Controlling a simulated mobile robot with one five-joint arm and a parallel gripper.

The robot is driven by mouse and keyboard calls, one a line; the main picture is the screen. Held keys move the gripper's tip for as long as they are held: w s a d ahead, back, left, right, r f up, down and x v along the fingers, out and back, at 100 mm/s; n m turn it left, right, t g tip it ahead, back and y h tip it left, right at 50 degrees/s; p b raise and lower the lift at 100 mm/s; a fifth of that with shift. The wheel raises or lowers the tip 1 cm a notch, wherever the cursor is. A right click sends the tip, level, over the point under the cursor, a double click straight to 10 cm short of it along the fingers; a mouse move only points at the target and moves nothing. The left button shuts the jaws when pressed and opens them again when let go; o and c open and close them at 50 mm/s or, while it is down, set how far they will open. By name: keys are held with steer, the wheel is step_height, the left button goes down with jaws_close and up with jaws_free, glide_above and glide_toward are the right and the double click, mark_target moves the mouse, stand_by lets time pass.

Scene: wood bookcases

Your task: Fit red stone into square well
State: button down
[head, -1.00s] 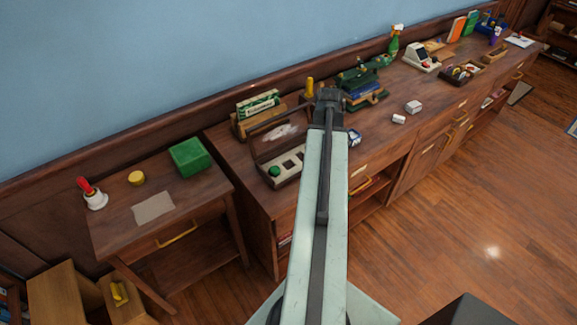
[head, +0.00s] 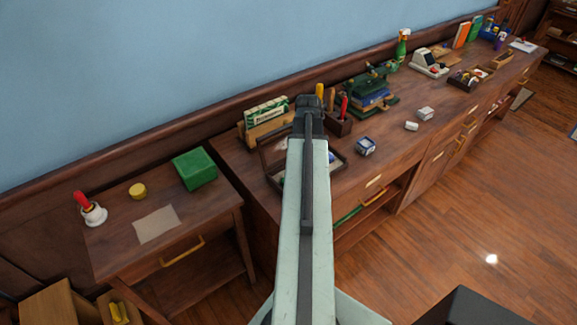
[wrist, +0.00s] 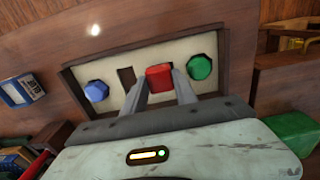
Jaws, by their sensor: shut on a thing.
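In the wrist view, my gripper (wrist: 159,90) is shut on the red stone (wrist: 159,77), a squarish block between its two fingertips. The stone is in front of the cream panel of a wooden tray (wrist: 232,92); I cannot tell whether it touches the panel. A dark square well (wrist: 127,77) shows just left of the stone. A blue stone (wrist: 96,90) sits at the panel's left and a green stone (wrist: 199,67) at its right. In the head view, my arm hides most of the tray (head: 341,168) and the gripper's tips.

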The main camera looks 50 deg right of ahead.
steer(key=shift+w+r, duration=0.1)
steer(key=shift+w, duration=0.05)
steer(key=f+b, duration=0.1)
steer(key=w+f+b, duration=0.1)
steer(key=f+b, duration=0.1)
steer(key=shift+d+f, duration=0.1)
steer(key=shift+f, duration=0.2)
steer(key=shift+s+f+b, duration=0.25)
steer(key=shift+b, duration=0.3)
steer(key=shift+r, duration=0.2)
steer(key=shift+w, duration=0.3)
steer(key=shift+s+a+f+b, duration=0.25)
steer(key=shift+a+f+b, duration=0.1)
steer(key=shift+f+b, duration=0.15)
steer(key=c, duration=1)
jaws_free()
steer(key=shift+s+a, duration=0.1)
steer(key=shift+o, duration=0.2)
steer(key=shift+d+r+p, duration=0.2)
steer(key=shift+r+p, duration=0.4)
steer(key=shift+p, duration=0.2)
steer(key=r+p, duration=1.2)
steer(key=shift+w+d, duration=0.15)
steer(key=shift+w, duration=0.1)
steer(key=shift+f, duration=0.1)
